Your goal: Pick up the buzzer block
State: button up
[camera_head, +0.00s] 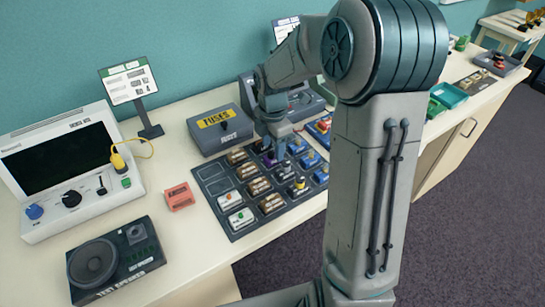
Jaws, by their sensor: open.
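A dark component mat (215,184) lies on the counter with rows of small blocks in its marked spaces. The blocks are white, tan-brown, purple-blue and blue. I cannot tell from this view which one is the buzzer block; their labels are too small to read. My gripper (275,153) points down over the far part of the mat, close above or around a purple block (269,160). Its jaws are open, and small in the picture. My arm hides the right side of the mat and some of the blocks there.
A grey FUSES box (221,129) stands behind the mat, close to my gripper. A red block (179,196), a test speaker (114,260) and a screen instrument (68,170) stand to the left. A small sign (130,83) stands at the back. The counter's front edge borders the dark floor.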

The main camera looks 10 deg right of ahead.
aim_at(273, 156)
jog(key=shift+f, duration=1.45)
jog(key=c, duration=1.1)
jog(key=shift+r, duration=0.15)
